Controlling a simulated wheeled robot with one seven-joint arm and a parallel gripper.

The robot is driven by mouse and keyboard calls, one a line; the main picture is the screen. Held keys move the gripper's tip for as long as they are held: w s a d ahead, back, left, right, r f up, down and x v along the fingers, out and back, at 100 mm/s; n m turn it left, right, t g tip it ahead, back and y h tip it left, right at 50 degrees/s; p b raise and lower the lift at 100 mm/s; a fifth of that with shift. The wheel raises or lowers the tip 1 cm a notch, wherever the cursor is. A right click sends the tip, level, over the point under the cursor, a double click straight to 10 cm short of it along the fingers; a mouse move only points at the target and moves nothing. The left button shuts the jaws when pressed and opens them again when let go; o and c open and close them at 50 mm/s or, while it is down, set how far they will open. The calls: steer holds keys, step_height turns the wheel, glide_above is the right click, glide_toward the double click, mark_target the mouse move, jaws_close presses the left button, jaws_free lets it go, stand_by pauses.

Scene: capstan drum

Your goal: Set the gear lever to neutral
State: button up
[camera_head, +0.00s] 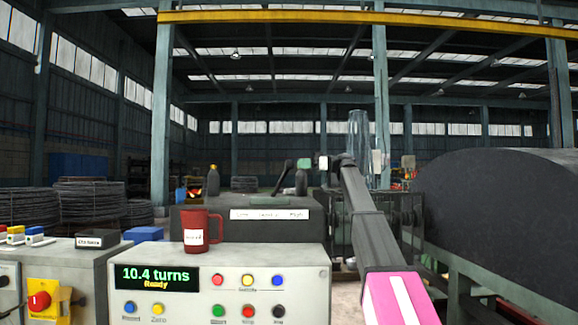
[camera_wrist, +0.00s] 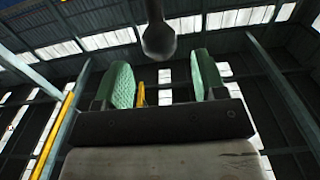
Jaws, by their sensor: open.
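The gear lever (camera_head: 283,178) is a dark rod with a rounded top. It rises from a dark housing (camera_head: 190,222) behind the control box and leans right in the head view. A white label on the housing's front carries small, blurred words. My gripper (camera_head: 312,163) is at the lever's upper right, with green finger pads. In the wrist view my gripper (camera_wrist: 162,78) is open, its two green pads apart and nothing held. The lever's dark round knob (camera_wrist: 158,40) shows between and just past the fingertips, with no visible contact. The lever's foot is not clear.
A red mug (camera_head: 200,232) stands on the grey control box (camera_head: 300,262), whose screen reads 10.4 turns, Ready. A dark bottle (camera_head: 213,180) stands left of the lever. A big dark drum (camera_head: 500,215) fills the right. A red stop button (camera_head: 39,302) is at lower left.

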mark_target(288, 162)
steer(key=shift+a, duration=2.75)
steer(key=shift+c, duration=0.3)
jaws_close()
steer(key=shift+a+r+h, duration=0.3)
steer(key=shift+a, duration=0.15)
steer(key=a+r+h, duration=0.1)
steer(key=a+h, duration=0.1)
steer(key=a, duration=0.5)
steer(key=shift+a+r, duration=0.15)
steer(key=shift+r, duration=0.05)
steer(key=shift+o, duration=0.3)
jaws_free()
